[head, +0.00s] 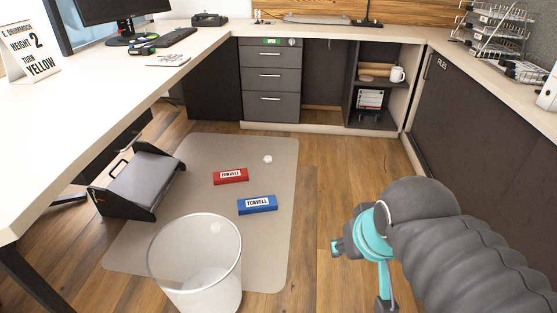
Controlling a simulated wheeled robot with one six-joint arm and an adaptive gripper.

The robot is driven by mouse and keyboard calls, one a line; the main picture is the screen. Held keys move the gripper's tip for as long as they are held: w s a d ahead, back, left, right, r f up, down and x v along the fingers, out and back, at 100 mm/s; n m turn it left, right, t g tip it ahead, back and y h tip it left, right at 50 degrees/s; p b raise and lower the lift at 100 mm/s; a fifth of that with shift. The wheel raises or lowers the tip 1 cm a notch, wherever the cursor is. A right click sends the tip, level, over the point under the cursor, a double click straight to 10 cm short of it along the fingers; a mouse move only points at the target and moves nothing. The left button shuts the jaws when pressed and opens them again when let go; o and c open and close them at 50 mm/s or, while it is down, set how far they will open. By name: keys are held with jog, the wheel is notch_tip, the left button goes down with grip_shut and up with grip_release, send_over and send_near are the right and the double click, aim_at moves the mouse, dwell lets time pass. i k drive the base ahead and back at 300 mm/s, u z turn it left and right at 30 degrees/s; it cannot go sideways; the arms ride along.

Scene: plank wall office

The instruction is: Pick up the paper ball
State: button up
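A small white paper ball (268,159) lies on the grey floor mat (200,160), near its far right part. A second pale round thing (215,227) shows at the waste bin (195,270); I cannot tell whether it is inside the bin or seen through its wall. My gripper (360,274) is at the lower right, over the wood floor to the right of the mat. Its teal fingers are spread apart with nothing between them. It is well apart from the paper ball.
A red block (231,176) and a blue block (257,205) lie on the mat. A black footrest (139,182) stands at the left under the desk (110,90). Drawers (271,80) and an open shelf (376,100) are at the back. Wood floor right of the mat is clear.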

aim_at(267, 159)
jog(key=z, duration=0.85)
jog(key=i, duration=3)
jog(key=u, duration=1.45)
jog(key=i, duration=0.75)
jog(key=u, duration=0.85)
